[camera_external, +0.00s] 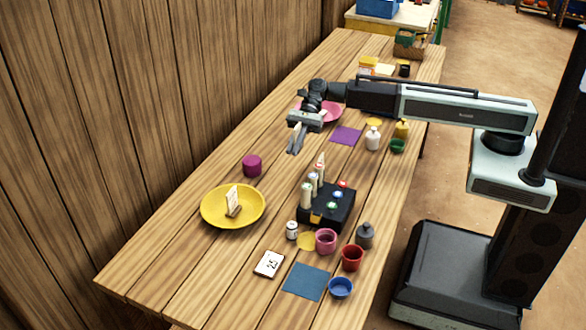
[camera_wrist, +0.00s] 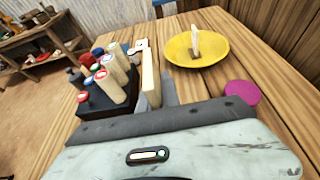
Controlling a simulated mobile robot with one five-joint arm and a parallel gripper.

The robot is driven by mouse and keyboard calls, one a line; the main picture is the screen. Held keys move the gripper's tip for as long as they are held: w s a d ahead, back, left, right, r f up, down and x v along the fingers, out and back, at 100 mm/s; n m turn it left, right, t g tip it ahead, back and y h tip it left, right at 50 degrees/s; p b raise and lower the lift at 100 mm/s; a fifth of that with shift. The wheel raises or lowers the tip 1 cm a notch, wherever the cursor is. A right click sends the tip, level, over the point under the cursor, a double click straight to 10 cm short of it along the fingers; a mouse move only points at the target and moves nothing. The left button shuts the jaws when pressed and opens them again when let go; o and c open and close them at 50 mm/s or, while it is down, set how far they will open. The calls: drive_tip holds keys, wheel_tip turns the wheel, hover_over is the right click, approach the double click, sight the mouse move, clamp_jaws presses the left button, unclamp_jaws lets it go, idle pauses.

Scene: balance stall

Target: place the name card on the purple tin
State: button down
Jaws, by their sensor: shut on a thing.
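My gripper (camera_external: 294,146) is above the table, past the purple tin in the external view, and is shut on a thin cream slab (camera_wrist: 151,78). The slab looks like the name card, stands upright and shows nearly edge-on, so I cannot read its face. The purple tin (camera_external: 252,166) is a short magenta cylinder on the table near the wall. In the wrist view the purple tin (camera_wrist: 243,92) is right of the held card and apart from it, its flat top bare.
A yellow dish (camera_external: 216,219) holding an upright card (camera_external: 233,200) stands near the tin. Cups (camera_external: 352,258), a price card (camera_external: 268,264) and a blue mat (camera_external: 304,282) lie in front. Bare table surrounds the tin.

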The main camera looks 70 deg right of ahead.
drive_tip(key=shift+s+d, duration=0.1)
drive_tip(key=shift+d, duration=0.9)
drive_tip(key=b, duration=0.2)
hover_over(248, 164)
drive_tip(key=shift+f, duration=0.7)
wheel_tip(248, 164, down, 4)
drive_tip(key=b, duration=0.3)
drive_tip(key=shift+r, duration=0.25)
drive_tip(key=shift+f, duration=0.25)
drive_tip(key=c, duration=1.6)
unclamp_jaws()
drive_tip(key=shift+r, duration=0.1)
drive_tip(key=shift+o, duration=0.2)
